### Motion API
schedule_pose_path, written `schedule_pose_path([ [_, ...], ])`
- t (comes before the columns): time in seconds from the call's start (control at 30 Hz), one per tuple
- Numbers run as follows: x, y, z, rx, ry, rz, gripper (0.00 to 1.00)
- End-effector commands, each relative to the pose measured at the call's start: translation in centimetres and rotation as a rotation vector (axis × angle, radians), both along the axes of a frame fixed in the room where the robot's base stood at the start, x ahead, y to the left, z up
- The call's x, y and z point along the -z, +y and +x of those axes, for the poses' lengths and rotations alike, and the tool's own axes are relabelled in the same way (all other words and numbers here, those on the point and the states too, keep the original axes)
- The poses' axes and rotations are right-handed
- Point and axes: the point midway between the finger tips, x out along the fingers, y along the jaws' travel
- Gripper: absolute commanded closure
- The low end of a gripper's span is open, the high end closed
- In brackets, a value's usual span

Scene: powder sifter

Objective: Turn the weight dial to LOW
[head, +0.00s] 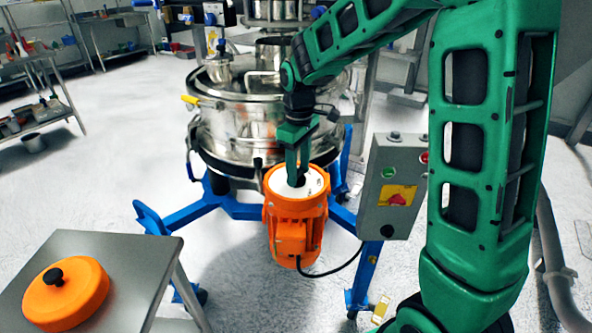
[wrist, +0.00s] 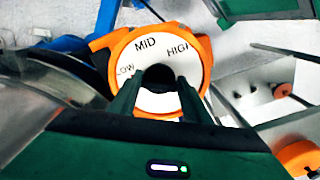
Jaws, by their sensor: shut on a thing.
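The weight dial is a white disc (head: 313,181) on top of an orange motor (head: 291,236). In the wrist view its white face (wrist: 150,45) carries LOW at left, MID at top and HIGH at right. A dark round knob (wrist: 159,75) sits at its middle. My gripper (head: 296,181) points down onto the disc from above. In the wrist view its two green fingers (wrist: 157,88) are shut on the dark knob, one on each side. The fingers hide part of the knob and the lower face. I cannot tell which mark the knob points to.
A steel sifter drum (head: 245,125) on a blue frame (head: 240,209) stands behind the motor. A grey control box (head: 388,187) stands close on the right. An orange cover (head: 66,293) with a black knob lies on a metal table (head: 125,262) at front left.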

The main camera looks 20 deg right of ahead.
Motion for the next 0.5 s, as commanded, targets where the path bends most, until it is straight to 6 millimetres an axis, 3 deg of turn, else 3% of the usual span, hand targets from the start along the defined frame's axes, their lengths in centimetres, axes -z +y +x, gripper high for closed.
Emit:
schedule_pose_path([
  [0.3, -0.09, 0.03, 0.08, -0.002, -0.002, 0.0, 0.79],
  [0.33, -0.09, 0.03, 0.08, -0.002, -0.002, 0.0, 0.49],
  [0.37, -0.08, 0.03, 0.07, -0.002, -0.002, 0.0, 0.42],
  [0.4, -0.08, 0.03, 0.07, -0.002, -0.002, 0.0, 0.38],
  [0.5, -0.05, 0.02, 0.05, -0.002, -0.001, 0.0, 0.38],
])
